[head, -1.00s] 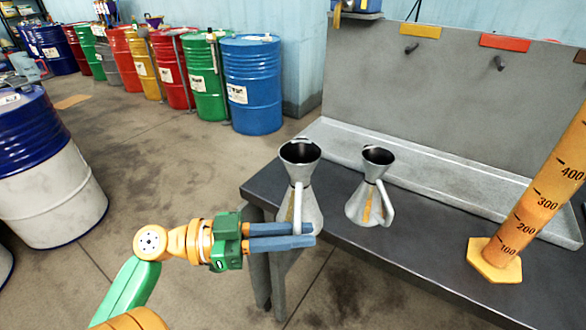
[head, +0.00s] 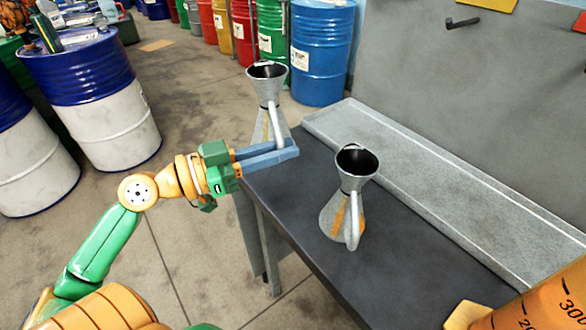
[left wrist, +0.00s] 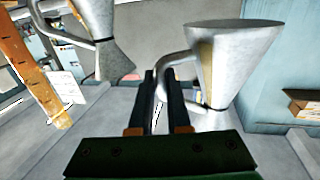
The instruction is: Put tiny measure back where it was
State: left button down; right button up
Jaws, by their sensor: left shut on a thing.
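My left gripper (head: 291,148) is shut on the handle of a grey metal measure (head: 266,88) with a funnel-like top, near the table's left edge. The measure is upright; its lower end is partly behind the fingers, so I cannot tell whether it touches the table. In the left wrist view this measure (left wrist: 222,60) stands right of the fingers (left wrist: 160,88), its handle between them. A second similar measure (head: 338,217) stands upright on the dark table (head: 420,265), handle towards me. It also shows in the left wrist view (left wrist: 92,22). My right gripper is not in view.
An orange graduated cylinder (head: 540,312) is cut off at the lower right. A grey ledge (head: 430,170) runs along the table's back below a panel with a hook (head: 462,22). Blue-and-white drums (head: 95,100) stand at the left, coloured drums (head: 322,50) at the back.

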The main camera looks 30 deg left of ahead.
pick_arm(q)
jog(key=w+f, duration=0.2)
jog(key=f, duration=0.1)
jog(key=w+d+f, duration=0.1)
jog(key=w+f, duration=0.1)
jog(key=shift+w, duration=0.1)
notch_tip(320, 180, down, 3)
jog(key=shift+w+a+r, duration=0.1)
jog(key=shift+w, duration=0.05)
jog(key=shift+f, duration=0.35)
jog(key=shift+f+b, duration=0.2)
jog(key=shift+b, duration=0.15)
jog(key=c, duration=0.9)
grip_release()
jog(key=shift+r, duration=0.1)
